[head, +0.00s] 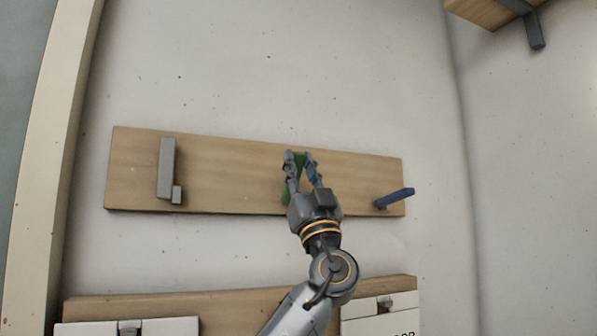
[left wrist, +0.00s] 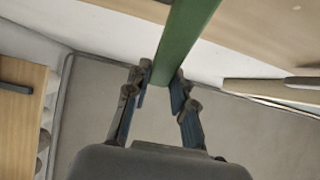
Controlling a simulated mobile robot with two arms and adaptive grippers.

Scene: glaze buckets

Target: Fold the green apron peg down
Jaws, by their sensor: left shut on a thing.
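The green apron peg (head: 286,194) is at the middle of a wooden board (head: 230,178) on the wall, mostly hidden behind my gripper in the head view. In the left wrist view the green peg (left wrist: 184,38) is a long bar running from the top edge down between the fingertips. My left gripper (head: 301,164) is shut on the green peg; its fingers (left wrist: 160,82) sit on either side of the bar's end. My right gripper is not in view.
A grey peg (head: 167,168) stands upright against the board at the left. A blue peg (head: 394,198) sticks out at the right. A second wooden board (head: 240,300) with white cards is below. A shelf (head: 482,10) with a dark bracket is at the upper right.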

